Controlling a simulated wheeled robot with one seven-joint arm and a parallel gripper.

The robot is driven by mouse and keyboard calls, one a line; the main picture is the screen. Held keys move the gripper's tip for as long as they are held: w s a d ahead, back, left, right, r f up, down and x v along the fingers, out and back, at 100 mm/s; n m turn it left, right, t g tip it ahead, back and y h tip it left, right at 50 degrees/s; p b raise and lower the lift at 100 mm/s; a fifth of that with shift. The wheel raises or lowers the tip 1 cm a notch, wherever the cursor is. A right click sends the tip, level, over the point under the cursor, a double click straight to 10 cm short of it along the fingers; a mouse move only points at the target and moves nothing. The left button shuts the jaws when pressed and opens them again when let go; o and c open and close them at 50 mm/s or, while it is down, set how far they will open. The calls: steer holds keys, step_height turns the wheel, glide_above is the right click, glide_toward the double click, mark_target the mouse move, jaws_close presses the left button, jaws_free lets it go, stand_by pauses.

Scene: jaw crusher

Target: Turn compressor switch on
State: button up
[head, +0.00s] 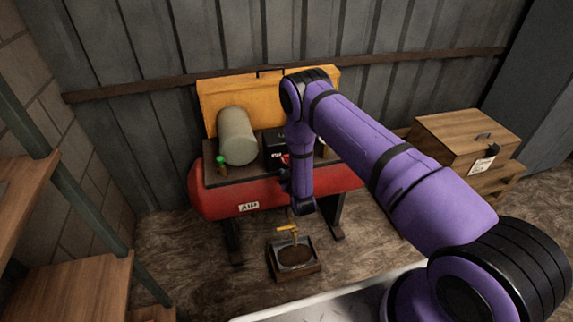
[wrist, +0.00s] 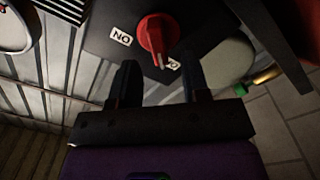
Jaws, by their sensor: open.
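The compressor has a red tank (head: 225,203) marked "AIR", with a grey cylinder (head: 237,136) and a dark switch box (head: 275,153) on top. In the wrist view, the red rotary switch (wrist: 156,35) sits on the dark box face, with an "ON" label (wrist: 121,37) beside it and another white label (wrist: 173,65), partly hidden, near the knob's end. The wrist view appears upside down. My gripper (wrist: 160,80) is open, its two dark fingers spread and pointing at the switch, apart from the knob. In the head view my arm hides much of the switch area.
A yellow panel (head: 211,92) stands behind the compressor. A green-topped fitting (head: 221,164) is at its left. A small tray (head: 296,262) with a yellow-handled tool lies on the floor in front. A wooden box (head: 452,137) stands right. Shelves are at left.

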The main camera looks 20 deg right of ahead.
mark_target(286, 164)
steer(key=shift+w, duration=1.65)
jaws_close()
